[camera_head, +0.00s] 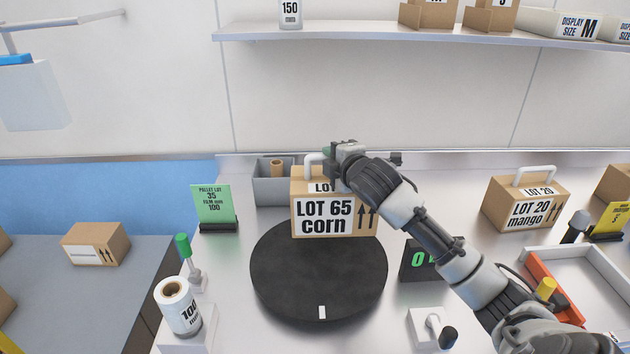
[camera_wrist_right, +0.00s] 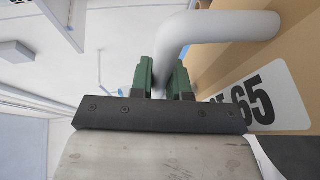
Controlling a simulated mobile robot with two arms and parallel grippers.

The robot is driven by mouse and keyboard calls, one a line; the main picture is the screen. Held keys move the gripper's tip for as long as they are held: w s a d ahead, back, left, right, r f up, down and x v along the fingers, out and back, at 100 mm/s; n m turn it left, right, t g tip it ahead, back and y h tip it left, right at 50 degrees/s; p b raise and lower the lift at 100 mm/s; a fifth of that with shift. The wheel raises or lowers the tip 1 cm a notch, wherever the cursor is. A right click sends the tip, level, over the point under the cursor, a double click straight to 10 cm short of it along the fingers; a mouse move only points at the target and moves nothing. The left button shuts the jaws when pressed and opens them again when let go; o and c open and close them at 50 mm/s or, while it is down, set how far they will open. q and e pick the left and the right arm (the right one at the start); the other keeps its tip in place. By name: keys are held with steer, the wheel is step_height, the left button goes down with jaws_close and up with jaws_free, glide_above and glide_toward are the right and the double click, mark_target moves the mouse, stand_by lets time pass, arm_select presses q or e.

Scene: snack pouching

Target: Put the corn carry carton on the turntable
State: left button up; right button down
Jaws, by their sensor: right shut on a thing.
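The corn carry carton (camera_head: 323,225) is a brown box marked "LOT 65 corn" with a white handle. It appears upright at the back part of the round black turntable (camera_head: 300,285); I cannot tell whether it touches the surface or hangs just above it. My right gripper (camera_head: 330,152) is shut on the handle at the top of the carton. The right wrist view shows the green fingertips (camera_wrist_right: 166,78) around the white handle (camera_wrist_right: 215,27), with the carton's side (camera_wrist_right: 290,60) at the right. My left gripper is not in view.
The mango carton (camera_head: 525,205) stands at the right. A grey bin (camera_head: 268,188) is behind the turntable, and a green sign (camera_head: 213,205) is at its left. A label roll (camera_head: 178,305) stands front left. A dark display (camera_head: 415,262) and a lever box (camera_head: 430,328) are right of the turntable.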

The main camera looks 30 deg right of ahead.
mark_target(316, 179)
steer(key=a, duration=0.1)
steer(key=w+a+f, duration=0.1)
steer(key=a, duration=0.1)
steer(key=shift+w+a+f, duration=0.1)
steer(key=shift+w+f, duration=0.25)
steer(key=shift+f+p, duration=0.2)
steer(key=shift+p, duration=0.1)
step_height(316, 179, down, 3)
steer(key=shift+f+p, duration=0.1)
steer(key=shift+p, duration=0.25)
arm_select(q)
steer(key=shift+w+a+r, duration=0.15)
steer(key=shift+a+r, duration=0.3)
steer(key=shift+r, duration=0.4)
arm_select(e)
steer(key=shift+f, duration=0.4)
steer(key=c, duration=1.5)
jaws_free()
steer(key=shift+f, duration=0.15)
steer(key=o, duration=0.4)
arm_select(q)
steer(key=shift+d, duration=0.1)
